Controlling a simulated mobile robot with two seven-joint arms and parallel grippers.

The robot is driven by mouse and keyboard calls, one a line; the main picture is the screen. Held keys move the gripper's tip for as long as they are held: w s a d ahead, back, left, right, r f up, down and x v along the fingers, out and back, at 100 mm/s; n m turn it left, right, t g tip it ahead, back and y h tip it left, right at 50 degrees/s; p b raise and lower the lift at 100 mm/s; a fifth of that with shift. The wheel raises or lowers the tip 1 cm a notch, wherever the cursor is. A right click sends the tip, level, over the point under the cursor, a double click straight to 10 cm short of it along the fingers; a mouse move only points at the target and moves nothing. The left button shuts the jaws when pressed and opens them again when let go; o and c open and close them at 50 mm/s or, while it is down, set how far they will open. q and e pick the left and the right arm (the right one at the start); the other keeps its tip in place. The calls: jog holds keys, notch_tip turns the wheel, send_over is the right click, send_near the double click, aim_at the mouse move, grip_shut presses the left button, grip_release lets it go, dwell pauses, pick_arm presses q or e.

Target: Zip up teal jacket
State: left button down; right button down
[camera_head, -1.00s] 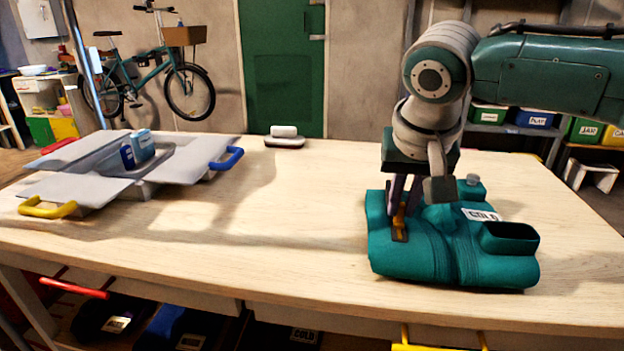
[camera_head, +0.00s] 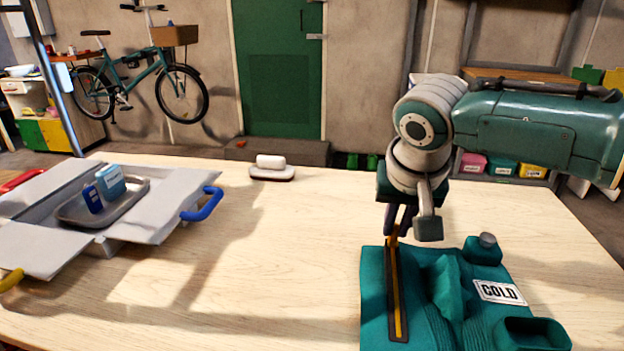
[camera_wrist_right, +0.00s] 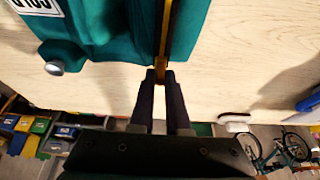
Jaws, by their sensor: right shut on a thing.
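The teal jacket (camera_head: 430,285) lies folded on the wooden table at the right, with a "COLD" label (camera_head: 499,291). A dark zipper strip with an orange middle (camera_head: 396,305) runs along its left part toward the far edge. My right gripper (camera_head: 395,230) is at the far end of the strip. In the right wrist view its dark fingers (camera_wrist_right: 161,80) are shut on a small orange zipper pull (camera_wrist_right: 161,71), at the jacket's edge. The fingers partly hide the pull in the head view. My left gripper is not in view.
An open grey box (camera_head: 150,215) with blue and yellow handles stands at the left, holding a tray with blue packages. A white-topped block (camera_head: 271,168) sits near the far edge. The middle of the table (camera_head: 280,250) is clear.

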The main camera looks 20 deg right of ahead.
jog(key=shift+w+d, duration=0.15)
jog(key=shift+w, duration=0.05)
jog(key=shift+s, duration=0.1)
jog(key=c, duration=0.9)
grip_release()
jog(key=shift+s+a+r, duration=0.15)
jog(key=shift+a+r, duration=0.05)
jog(key=shift+r, duration=0.2)
jog(key=p+v, duration=0.3)
jog(key=v, duration=0.6)
